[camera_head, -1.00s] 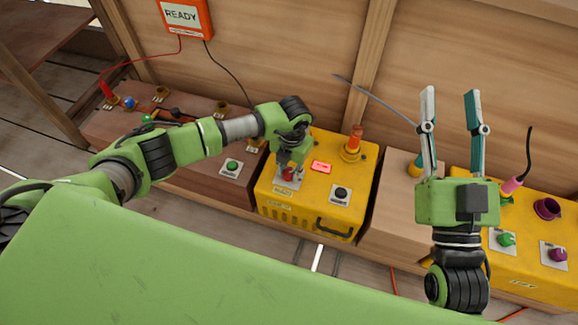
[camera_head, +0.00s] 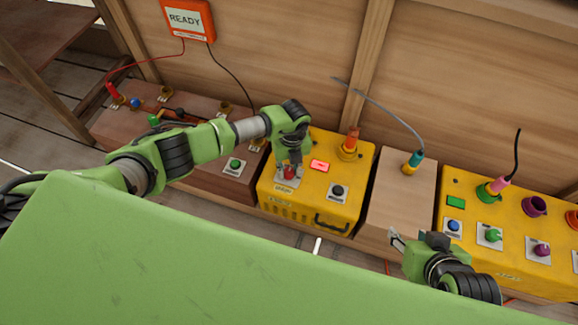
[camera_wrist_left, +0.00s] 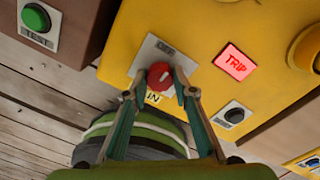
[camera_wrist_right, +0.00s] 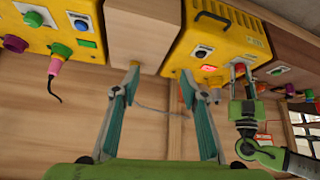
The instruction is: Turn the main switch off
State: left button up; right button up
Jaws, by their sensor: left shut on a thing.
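The main switch is a red round knob (camera_wrist_left: 160,76) on a white plate (camera_wrist_left: 150,52) on the yellow box (camera_head: 322,190). The plate reads OFF on one side; lettering on the opposite side is partly hidden by a finger. The knob also shows small in the head view (camera_head: 290,172). My left gripper (camera_wrist_left: 161,80) is shut on the knob, with a fingertip on each side. I cannot tell which way the knob points. My right gripper (camera_wrist_right: 158,78) is open and empty, clear of the boxes; its fingers show foreshortened in the head view (camera_head: 397,239).
A lit red TRIP lamp (camera_wrist_left: 236,62) and a black button (camera_wrist_left: 234,115) sit near the knob. A green TEST button (camera_wrist_left: 37,18) is on the brown box. An orange READY sign (camera_head: 187,19) hangs on the wall. Another yellow box (camera_head: 472,213) with buttons and plugs stands right.

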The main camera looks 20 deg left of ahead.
aim_at(291, 171)
pick_arm(q)
jog(key=shift+n, duration=0.4)
pick_arm(e)
jog(key=shift+s+d+f+g, duration=0.15)
jog(key=shift+s+g, duration=0.1)
jog(key=shift+s, duration=0.2)
jog(key=shift+s+d+f+g, duration=0.15)
jog(key=shift+s+f+g, duration=0.05)
jog(key=shift+s, duration=0.2)
jog(key=shift+s+d+f+g, duration=0.15)
jog(key=shift+s+g, duration=0.1)
jog(key=shift+s, duration=0.2)
pick_arm(q)
jog(key=o, duration=1.1)
jog(key=r, duration=1.2)
jog(key=shift+w+d, duration=0.15)
jog(key=shift+d, duration=0.1)
